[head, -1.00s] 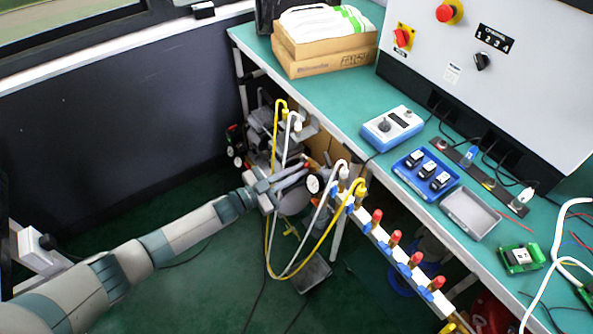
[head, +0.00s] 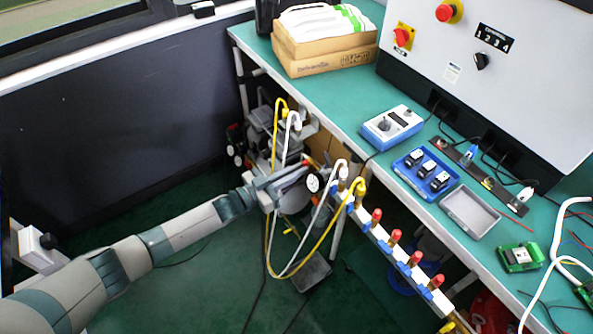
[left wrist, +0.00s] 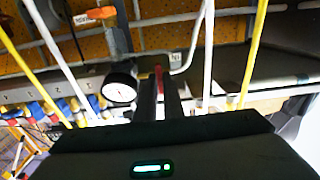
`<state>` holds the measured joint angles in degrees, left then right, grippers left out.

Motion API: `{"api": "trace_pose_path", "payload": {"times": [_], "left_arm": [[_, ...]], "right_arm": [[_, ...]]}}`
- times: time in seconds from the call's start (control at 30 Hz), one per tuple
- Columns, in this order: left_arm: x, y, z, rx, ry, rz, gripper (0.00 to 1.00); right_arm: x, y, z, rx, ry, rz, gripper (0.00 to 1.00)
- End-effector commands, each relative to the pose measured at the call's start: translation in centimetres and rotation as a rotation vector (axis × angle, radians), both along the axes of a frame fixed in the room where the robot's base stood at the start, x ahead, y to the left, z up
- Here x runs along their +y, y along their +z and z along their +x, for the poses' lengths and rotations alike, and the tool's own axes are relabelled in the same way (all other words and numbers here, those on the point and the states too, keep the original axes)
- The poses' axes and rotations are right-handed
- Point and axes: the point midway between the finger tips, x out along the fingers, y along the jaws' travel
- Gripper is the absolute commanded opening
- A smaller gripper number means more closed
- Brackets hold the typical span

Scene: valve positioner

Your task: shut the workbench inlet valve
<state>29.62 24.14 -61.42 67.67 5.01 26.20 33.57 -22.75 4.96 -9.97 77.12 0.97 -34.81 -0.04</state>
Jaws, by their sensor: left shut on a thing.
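My left gripper (head: 303,172) reaches in from the left to the pipework under the front edge of the workbench. In the left wrist view its two dark fingers (left wrist: 158,82) are shut on a narrow red handle (left wrist: 158,71), which looks like the inlet valve's lever. Most of the lever and the valve body are hidden by the fingers and hand, so the lever's angle is hard to tell. A round white-faced gauge (head: 314,183) is just right of the fingers in the head view; it is left of them in the wrist view (left wrist: 119,88). My right gripper is not in view.
Yellow (head: 346,222) and white (head: 322,212) hoses loop close around the hand. A manifold with several red-capped fittings (head: 377,215) runs along the bench front. The green workbench (head: 330,95) is above.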

Motion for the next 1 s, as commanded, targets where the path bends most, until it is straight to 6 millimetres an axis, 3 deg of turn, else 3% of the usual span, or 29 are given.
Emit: {"api": "trace_pose_path", "payload": {"times": [0.03,0.1,0.13,0.57,0.77,1.0], "left_arm": [[0.0,-0.1,0.0,0.003,0.001,0.0,0.0],[0.0,-0.1,0.0,0.003,0.001,0.0,0.24],[0.0,-0.1,0.0,0.002,0.0,0.0,0.27],[0.4,-0.1,-0.3,0.001,0.001,0.001,0.27],[1.9,-0.2,-1.4,0.002,0.001,0.001,0.27],[5.4,-0.2,-3.9,0.002,0.001,0.002,0.27]], "right_arm": [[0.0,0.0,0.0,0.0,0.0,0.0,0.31],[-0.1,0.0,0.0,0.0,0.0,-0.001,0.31],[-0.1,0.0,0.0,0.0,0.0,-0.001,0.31],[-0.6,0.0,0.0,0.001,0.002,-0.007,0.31],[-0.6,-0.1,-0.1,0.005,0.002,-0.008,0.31],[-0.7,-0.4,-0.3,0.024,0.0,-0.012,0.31]]}}
